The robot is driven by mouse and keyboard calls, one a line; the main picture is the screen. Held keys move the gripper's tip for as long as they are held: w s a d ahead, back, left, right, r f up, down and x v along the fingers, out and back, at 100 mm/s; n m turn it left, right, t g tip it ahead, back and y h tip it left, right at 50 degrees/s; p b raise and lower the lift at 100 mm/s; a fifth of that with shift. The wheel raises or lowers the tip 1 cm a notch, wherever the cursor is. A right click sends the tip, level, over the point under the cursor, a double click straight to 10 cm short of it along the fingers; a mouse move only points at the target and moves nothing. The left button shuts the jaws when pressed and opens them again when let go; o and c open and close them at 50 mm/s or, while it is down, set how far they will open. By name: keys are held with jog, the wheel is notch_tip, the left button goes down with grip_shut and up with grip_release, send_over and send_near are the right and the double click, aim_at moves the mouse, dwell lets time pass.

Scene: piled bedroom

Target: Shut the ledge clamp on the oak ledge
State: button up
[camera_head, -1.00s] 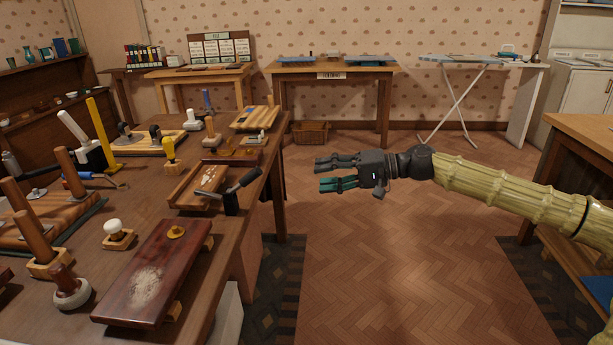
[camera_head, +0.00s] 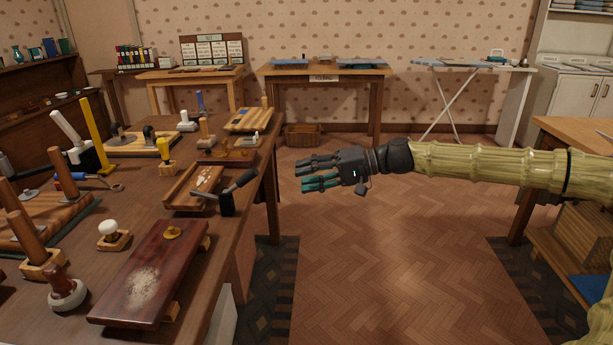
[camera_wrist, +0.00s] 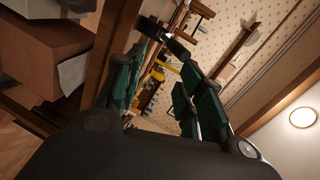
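A clamp with a black body and a dark lever handle (camera_head: 240,183) sits at the right end of a light wooden ledge (camera_head: 183,193) on the left table. Its lever slants up and to the right, apparently raised. I take these to be the ledge clamp and oak ledge. The clamp's jaw is too small to make out. My gripper (camera_head: 304,173) hangs over open floor, right of the clamp and apart from it, with its fingers pointing left. In the wrist view its dark green fingers (camera_wrist: 160,75) are spread, with nothing visible between them.
The left table (camera_head: 140,200) is crowded. The floor (camera_head: 380,260) between this table and the right-hand table (camera_head: 570,135) is clear.

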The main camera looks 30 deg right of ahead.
jog(key=shift+a+r+p, duration=0.4)
jog(key=shift+r+p, duration=0.15)
jog(key=shift+p, duration=0.05)
grip_shut()
jog(key=w+a+r+n+g+h+p, duration=0.1)
jog(key=a+r+n+g+h+p, duration=0.1)
jog(key=p, duration=0.3)
jog(key=w+a+r+n+g+h+p, duration=0.1)
jog(key=w+a+r+n+h+p, duration=0.1)
jog(key=a+r+n+h+p, duration=0.1)
jog(key=w+a+r+n+g+h+p, duration=0.2)
jog(key=a+r+n+h+p, duration=0.1)
jog(key=p, duration=0.6)
jog(key=shift+w+a+r+n+g, duration=0.15)
jog(key=shift+a+r+n, duration=0.35)
jog(key=shift+a, duration=0.4)
jog(key=shift+w+a+r+n+g, duration=0.15)
jog(key=shift+a+r+n, duration=0.15)
jog(key=shift+a+r, duration=0.45)
jog(key=w+a+r+n+g+h+p, duration=0.1)
jog(key=a+r+n+h+p, duration=0.4)
jog(key=p, duration=0.5)
jog(key=shift+w+a+r+n+h, duration=0.25)
jog(key=shift+w+a+n, duration=0.3)
jog(key=shift+a, duration=0.45)
